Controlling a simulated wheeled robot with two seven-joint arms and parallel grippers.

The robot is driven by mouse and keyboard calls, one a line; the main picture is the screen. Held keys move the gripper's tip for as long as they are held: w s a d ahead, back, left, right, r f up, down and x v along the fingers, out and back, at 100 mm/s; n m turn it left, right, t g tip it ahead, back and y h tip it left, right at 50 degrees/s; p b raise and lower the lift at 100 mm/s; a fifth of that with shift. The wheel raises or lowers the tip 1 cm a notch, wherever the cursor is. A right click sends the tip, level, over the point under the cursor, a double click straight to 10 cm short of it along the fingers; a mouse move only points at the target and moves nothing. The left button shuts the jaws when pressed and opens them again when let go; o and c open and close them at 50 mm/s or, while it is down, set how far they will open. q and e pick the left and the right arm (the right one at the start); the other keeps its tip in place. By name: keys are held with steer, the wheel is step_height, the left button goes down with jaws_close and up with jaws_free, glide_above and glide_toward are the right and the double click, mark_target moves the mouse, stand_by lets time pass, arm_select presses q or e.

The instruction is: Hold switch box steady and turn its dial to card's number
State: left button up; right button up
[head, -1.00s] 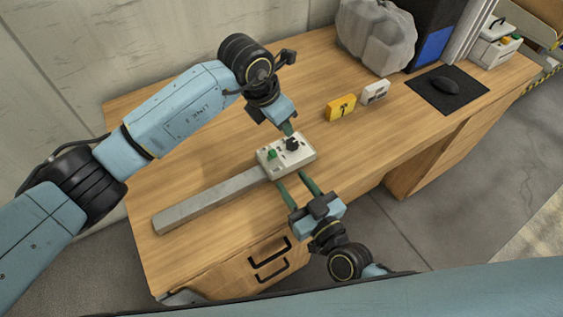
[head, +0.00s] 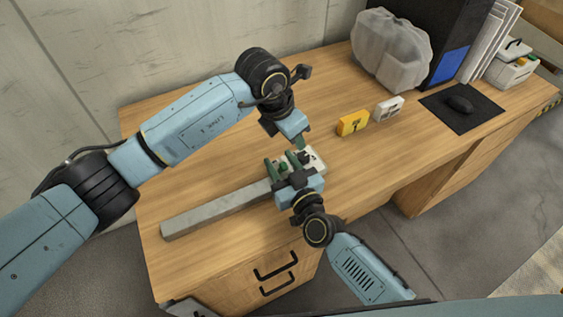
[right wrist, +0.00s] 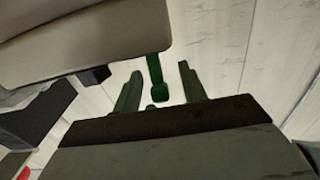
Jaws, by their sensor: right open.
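The pale switch box (head: 317,160) sits on the desk at the right end of a long grey bar. In the head view my right gripper (head: 280,162) covers much of it, and the dial is hidden. The right gripper is open, its green fingers over the box's left part; I cannot tell whether they touch it. My left gripper (head: 301,142) points down at the box's back edge, and its jaw gap cannot be made out. A yellow card (head: 352,123) with a dark mark, too small to read surely, stands behind and right. Green fingers show in the right wrist view (right wrist: 160,95).
The grey bar (head: 215,209) runs left from the box across the wooden desk (head: 200,180). A small white block (head: 388,108) stands beside the yellow card. A wrapped grey bundle (head: 391,50), a mouse on a black mat (head: 440,112) and a white case (head: 512,66) are farther right.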

jaws_close()
stand_by(1.3)
